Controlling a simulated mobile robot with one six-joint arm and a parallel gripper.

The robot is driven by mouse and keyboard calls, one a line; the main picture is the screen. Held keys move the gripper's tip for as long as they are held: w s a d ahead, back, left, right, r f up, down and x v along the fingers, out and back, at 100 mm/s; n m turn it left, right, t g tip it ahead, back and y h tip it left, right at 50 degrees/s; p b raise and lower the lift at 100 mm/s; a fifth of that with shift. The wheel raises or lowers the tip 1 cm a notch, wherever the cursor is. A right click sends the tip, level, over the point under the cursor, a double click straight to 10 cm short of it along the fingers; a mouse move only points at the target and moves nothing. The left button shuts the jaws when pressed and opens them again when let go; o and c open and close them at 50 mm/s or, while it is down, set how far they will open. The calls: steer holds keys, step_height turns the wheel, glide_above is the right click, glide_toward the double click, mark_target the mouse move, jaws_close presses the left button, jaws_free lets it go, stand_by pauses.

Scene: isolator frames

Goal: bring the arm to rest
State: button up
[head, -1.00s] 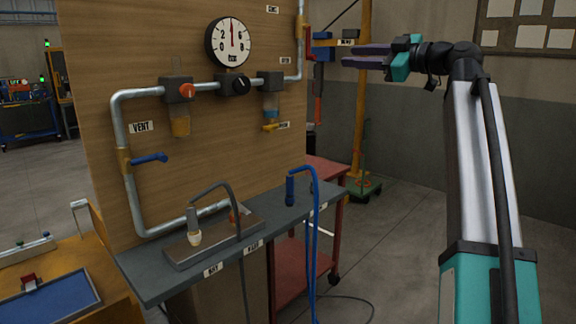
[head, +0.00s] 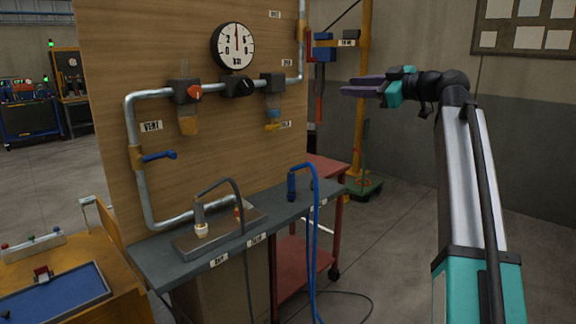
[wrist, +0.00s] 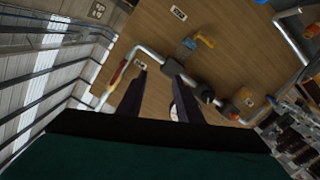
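My gripper (head: 350,85) is held out to the left from the raised arm, in the upper right of the head view. In the wrist view its two dark fingers (wrist: 157,68) stand apart with a gap and nothing between them, so it is open and empty. The gripper appears clear of the wooden panel (head: 180,55) and of the fittings on it. The wrist view looks tilted at the panel, its pipe and valves.
The panel carries a gauge (head: 234,46), an orange-red knob (head: 195,93) and a blue-handled valve (head: 158,156). A grey bench (head: 160,262) stands below, with a red cart (head: 300,265) behind. A yellow post (head: 360,120) rises beyond the gripper. Floor right of the cart is open.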

steer(key=w+a+f+m+g+h+p, duration=0.1)
steer(key=w+f+m+g+h+p, duration=0.15)
steer(key=f, duration=1.25)
steer(key=w+f+m+g+h+p, duration=0.1)
steer(key=w+f+m+p, duration=0.15)
steer(key=f, duration=1.35)
steer(key=s+a+f+m+g+h+p, duration=0.1)
steer(key=s+f+m, duration=0.15)
steer(key=f, duration=0.65)
steer(key=s+a+f+m+g+p, duration=0.15)
steer(key=s+f, duration=0.25)
steer(key=f, duration=0.4)
steer(key=s+f+m+g+h, duration=0.1)
steer(key=s+f, duration=0.2)
steer(key=f, duration=0.6)
steer(key=s+a+f+m+g+h+p, duration=0.1)
steer(key=s+f+m+g+h+p, duration=0.3)
steer(key=s+f, duration=1.6)
steer(key=s+d+f+g+h+p, duration=0.1)
steer(key=s+f+g+p, duration=0.1)
steer(key=s, duration=1.2)
steer(key=s+d+f+g+h+p, duration=0.1)
steer(key=s+f+g, duration=0.3)
steer(key=s, duration=1)
step_height(320, 180, down, 3)
steer(key=shift+s+d+r+m+p, duration=0.15)
steer(key=shift+d+m+p, duration=0.15)
steer(key=shift+d+p, duration=0.45)
steer(key=shift+a+h, duration=0.2)
steer(key=shift+h, duration=0.05)
